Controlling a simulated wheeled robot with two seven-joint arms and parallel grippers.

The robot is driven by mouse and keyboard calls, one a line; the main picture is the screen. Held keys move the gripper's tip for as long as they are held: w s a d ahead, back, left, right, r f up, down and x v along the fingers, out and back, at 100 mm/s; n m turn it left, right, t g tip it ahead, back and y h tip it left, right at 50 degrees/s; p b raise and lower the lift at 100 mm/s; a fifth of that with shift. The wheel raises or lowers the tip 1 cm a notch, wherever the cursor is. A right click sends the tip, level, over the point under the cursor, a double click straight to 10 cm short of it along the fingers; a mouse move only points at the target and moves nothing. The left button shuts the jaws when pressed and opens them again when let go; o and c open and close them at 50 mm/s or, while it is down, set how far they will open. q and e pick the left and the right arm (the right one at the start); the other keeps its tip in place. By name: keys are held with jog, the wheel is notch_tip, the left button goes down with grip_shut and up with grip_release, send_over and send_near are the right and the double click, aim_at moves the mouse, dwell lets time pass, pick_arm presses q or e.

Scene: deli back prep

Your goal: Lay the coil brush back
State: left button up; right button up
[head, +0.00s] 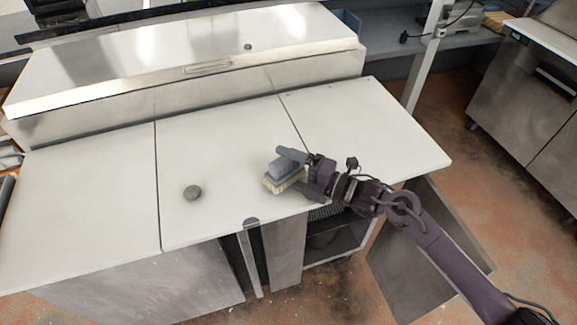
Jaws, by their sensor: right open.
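The coil brush (280,172), a grey block with pale bristles along its lower side, is on or just above the white counter top, right of the middle. My right gripper (304,173) is open at the brush's right end, with its dark fingers close to the brush. I cannot tell whether they touch it. A grey rounded piece at the brush's upper edge may be its handle. The bristles face down and toward the front left. My left gripper is not in view.
A long steel-lidded unit (190,60) rises along the back. The left panel is clear. An open door (425,240) hangs below the right front edge.

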jog(key=shift+s+d+f, duration=0.1)
jog(key=shift+s+f, duration=0.1)
jog(key=shift+f, duration=0.15)
jog(key=shift+s+d, duration=0.1)
jog(key=shift+d, duration=0.1)
jog(key=shift+b, duration=0.3)
jog(key=shift+a+r, duration=0.1)
jog(key=shift+r, duration=0.1)
jog(key=shift+w+r+p, duration=0.35)
jog(key=shift+r+p, duration=0.15)
jog(key=shift+r, duration=0.2)
jog(key=shift+f, duration=0.1)
jog(key=shift+s+f, duration=0.1)
jog(key=shift+s+f+b, duration=0.1)
jog(key=shift+f+b, duration=0.2)
jog(key=shift+b, duration=0.25)
